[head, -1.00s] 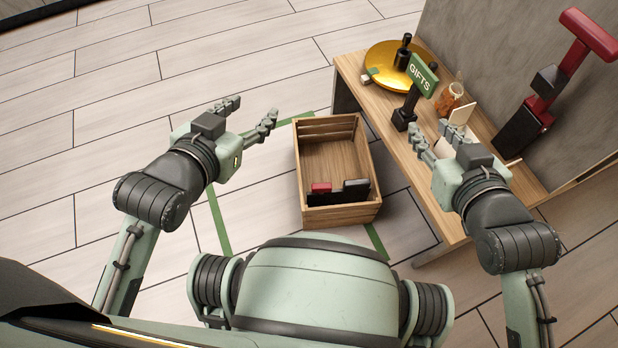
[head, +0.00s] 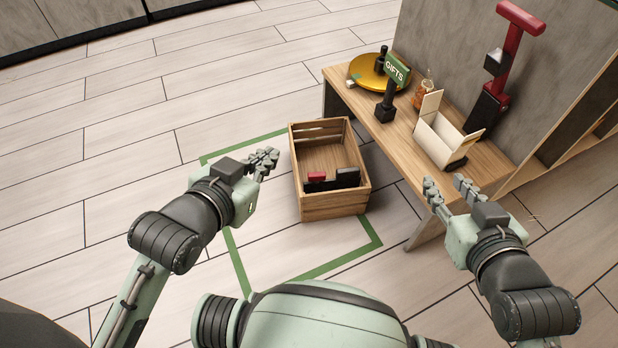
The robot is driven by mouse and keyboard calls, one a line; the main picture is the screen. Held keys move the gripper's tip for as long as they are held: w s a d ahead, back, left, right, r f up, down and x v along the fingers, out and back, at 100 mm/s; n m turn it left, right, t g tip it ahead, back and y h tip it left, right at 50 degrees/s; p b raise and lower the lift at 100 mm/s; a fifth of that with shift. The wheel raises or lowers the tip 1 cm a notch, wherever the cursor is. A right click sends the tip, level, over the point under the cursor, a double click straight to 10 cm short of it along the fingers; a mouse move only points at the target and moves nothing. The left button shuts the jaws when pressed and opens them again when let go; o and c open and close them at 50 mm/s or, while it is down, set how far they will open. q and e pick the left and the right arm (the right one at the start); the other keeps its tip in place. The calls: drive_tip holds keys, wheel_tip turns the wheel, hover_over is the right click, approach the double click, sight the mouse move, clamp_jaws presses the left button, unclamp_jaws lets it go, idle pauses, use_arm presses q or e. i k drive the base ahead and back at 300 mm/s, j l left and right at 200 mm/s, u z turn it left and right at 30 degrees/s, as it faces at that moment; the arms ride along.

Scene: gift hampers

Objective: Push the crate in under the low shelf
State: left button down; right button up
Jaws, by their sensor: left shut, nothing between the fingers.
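The wooden crate (head: 335,206) stands upright on the floor, left of the low wooden shelf (head: 372,129) and outside it. Dark items and a red item (head: 316,177) lie inside the crate near its front wall. My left gripper (head: 273,157) is shut and empty, just left of the crate's left wall, with a small gap in the picture; I cannot tell if it touches. My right gripper (head: 444,184) is open and empty at the shelf's near end, right of the crate. The space under the shelf is mostly hidden by its top.
Green tape (head: 318,269) outlines a floor area around the crate. On the shelf are a gold tray (head: 365,86), a GIFTS sign (head: 397,70), a bottle (head: 424,92), an open white box (head: 436,139) and a red-and-black tool (head: 500,80). The floor at left is clear.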

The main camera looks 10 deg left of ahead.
sight(330, 153)
drive_tip(key=j+z, duration=0.15)
drive_tip(key=z, duration=1.45)
drive_tip(key=j, duration=0.6)
drive_tip(key=k+j+z, duration=0.1)
drive_tip(key=j, duration=0.45)
